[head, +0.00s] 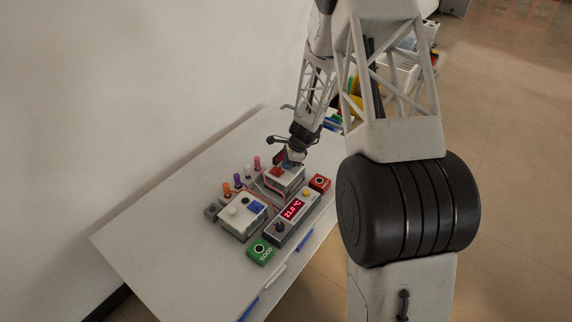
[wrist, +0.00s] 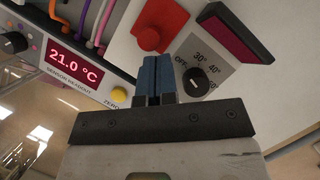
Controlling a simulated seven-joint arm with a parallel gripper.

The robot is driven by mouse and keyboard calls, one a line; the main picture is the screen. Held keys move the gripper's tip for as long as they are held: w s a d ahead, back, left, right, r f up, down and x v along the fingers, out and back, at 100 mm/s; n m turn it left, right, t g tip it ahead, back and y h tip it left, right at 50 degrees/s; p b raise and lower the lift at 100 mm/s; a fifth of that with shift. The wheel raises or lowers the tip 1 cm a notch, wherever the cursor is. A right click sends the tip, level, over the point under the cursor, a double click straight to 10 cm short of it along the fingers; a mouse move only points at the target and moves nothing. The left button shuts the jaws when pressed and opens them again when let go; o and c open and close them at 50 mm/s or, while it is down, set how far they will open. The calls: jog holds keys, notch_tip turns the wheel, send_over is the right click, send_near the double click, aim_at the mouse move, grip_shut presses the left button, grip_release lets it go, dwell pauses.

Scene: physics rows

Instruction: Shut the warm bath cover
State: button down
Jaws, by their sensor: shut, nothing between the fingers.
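The warm bath (head: 284,182) is a pale box with red on its top, at the far end of the equipment on the table. In the wrist view its pale top (wrist: 125,50) carries a red knob (wrist: 149,38) and a black dial (wrist: 194,81) marked OFF, 30°, 40° and up. I cannot tell how far its cover is open. My gripper (head: 289,160) is over the warm bath and partly hides it. In the wrist view its blue fingers (wrist: 153,70) are together and empty, just beside the red knob and the dial.
A sensor readout (head: 291,209) showing 21.0 °C stands in front of the warm bath. A second pale box (head: 241,216) with a blue part is to the left. A green block (head: 261,252) and a red block (head: 319,183) flank the readout. Coloured probes stand behind. The table's left side is clear.

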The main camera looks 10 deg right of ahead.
jog(key=shift+d, duration=0.45)
jog(key=d, duration=0.2)
jog(key=shift+w+d+r, duration=0.1)
jog(key=shift+d+r, duration=0.25)
jog(key=shift+r, duration=0.05)
jog(key=v, duration=0.9)
jog(key=shift+r, duration=0.15)
jog(key=shift+r, duration=0.1)
